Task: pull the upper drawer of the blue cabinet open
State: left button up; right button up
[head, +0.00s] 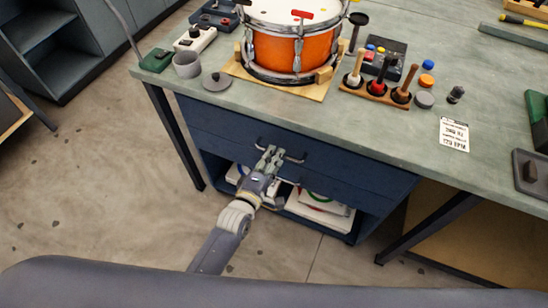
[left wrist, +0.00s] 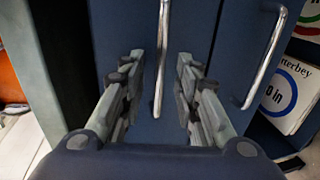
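The blue cabinet (head: 388,188) sits under the bench top, with its upper drawer (head: 345,162) shut. The upper drawer's bar handle (head: 299,159) is partly hidden by my left gripper (head: 270,157). In the left wrist view this handle (left wrist: 161,55) runs between the two fingers of the left gripper (left wrist: 161,68). The fingers are open, one on each side of the bar, with a visible gap to it on both sides. The lower drawer's handle (left wrist: 266,62) is to the right in that view. My right gripper is not in view.
An open shelf below the drawers holds white boxes or papers (head: 322,207). The bench top (head: 420,115) carries an orange drum (head: 275,50) and a rack of tools (head: 375,92). The floor (head: 110,190) left of the cabinet is clear. Dark bench legs (head: 174,135) flank the cabinet.

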pick_arm(q)
jog(key=shift+w+d+f, duration=0.1)
jog(key=shift+w+d, duration=0.05)
jog(key=shift+w, duration=0.25)
jog(key=shift+c, duration=0.4)
grip_shut()
jog(key=shift+s, duration=0.1)
jog(key=f+p+v, duration=0.3)
jog(key=v, duration=1.1)
jog(key=s+f+p+v, duration=0.1)
jog(key=f+p+v, duration=0.2)
jog(key=v, duration=1.2)
jog(key=shift+s+a+p, duration=0.3)
jog(key=shift+a+p, duration=0.1)
jog(key=shift+a, duration=0.1)
